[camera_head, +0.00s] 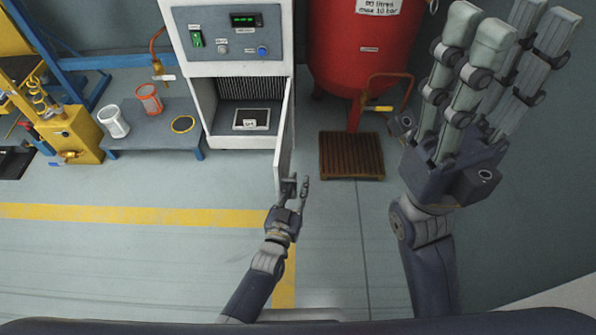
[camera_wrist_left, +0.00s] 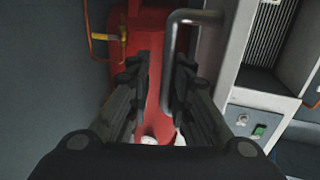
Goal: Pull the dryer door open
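The dryer (camera_head: 228,45) is a white cabinet with a grey control panel at the centre back. Its door (camera_head: 284,135) stands open, swung out towards me along the cabinet's right side. The door also shows in the left wrist view (camera_wrist_left: 236,45). My left gripper (camera_head: 298,187) is at the door's near end. In the left wrist view its dark fingers (camera_wrist_left: 162,85) are apart, with the grey bar handle (camera_wrist_left: 170,60) between them; I cannot tell whether they touch it. My right gripper (camera_head: 510,35) is raised at the right, open and empty, away from the door.
A red tank (camera_head: 362,50) stands right of the dryer, with a brown slatted grate (camera_head: 351,156) before it. The floor in front is clear, with a yellow line (camera_head: 130,214).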

